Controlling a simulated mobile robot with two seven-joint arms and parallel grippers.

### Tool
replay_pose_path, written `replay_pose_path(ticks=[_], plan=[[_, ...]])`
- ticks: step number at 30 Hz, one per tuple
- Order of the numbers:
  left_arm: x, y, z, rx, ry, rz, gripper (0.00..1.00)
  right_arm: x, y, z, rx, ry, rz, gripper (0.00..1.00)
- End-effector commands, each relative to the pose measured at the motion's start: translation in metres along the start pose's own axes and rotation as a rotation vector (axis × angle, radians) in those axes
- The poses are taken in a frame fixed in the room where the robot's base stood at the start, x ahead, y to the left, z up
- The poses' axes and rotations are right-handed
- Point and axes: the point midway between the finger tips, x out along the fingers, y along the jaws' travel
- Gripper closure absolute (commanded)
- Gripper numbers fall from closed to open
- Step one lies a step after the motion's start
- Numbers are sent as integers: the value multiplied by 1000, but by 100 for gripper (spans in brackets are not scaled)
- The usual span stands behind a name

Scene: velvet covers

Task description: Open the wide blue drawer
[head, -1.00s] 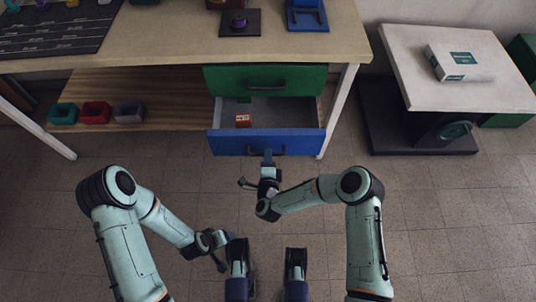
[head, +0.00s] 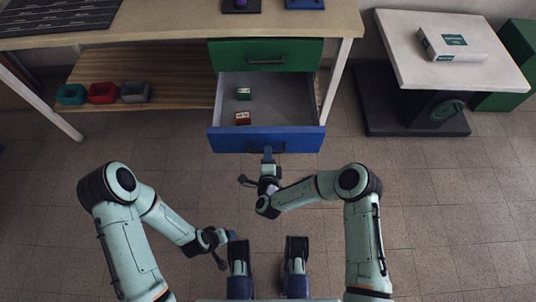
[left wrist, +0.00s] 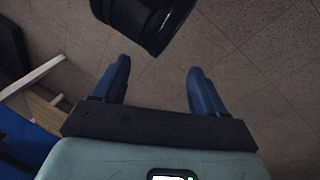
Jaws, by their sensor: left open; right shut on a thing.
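The wide blue drawer (head: 230,140) is pulled well out from under the bench in the head view, below a shut green drawer (head: 240,54). Inside it lie a small green box (head: 243,94) and a small red box (head: 242,118). My right gripper (head: 267,154) is at the middle of the blue front, shut on the drawer's handle, which it mostly hides. My left gripper (head: 232,236) is held low at the left, away from the drawer. In the left wrist view its two blue fingers (left wrist: 158,85) are spread with nothing between them.
A lower shelf (head: 185,85) holds a green bin (head: 71,94), a red bin (head: 102,92) and a grey bin (head: 134,91). A white side table (head: 430,70) with a box (head: 452,43) stands at the right. The tiled floor before the drawer is clear.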

Motion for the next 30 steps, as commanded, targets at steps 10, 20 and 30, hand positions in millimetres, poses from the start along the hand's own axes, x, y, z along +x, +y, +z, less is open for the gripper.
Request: replay_pose_path(ticks=[10, 20, 30], plan=[[0, 0, 0, 0, 0, 0, 28, 0, 0, 0, 0, 0, 0, 60], [-10, 3, 11, 2, -31, 2, 28, -27, -1, 0, 0, -3, 3, 60], [-31, 10, 37, 9, -111, 7, 28, -102, -1, 1, 0, -4, 4, 60]])
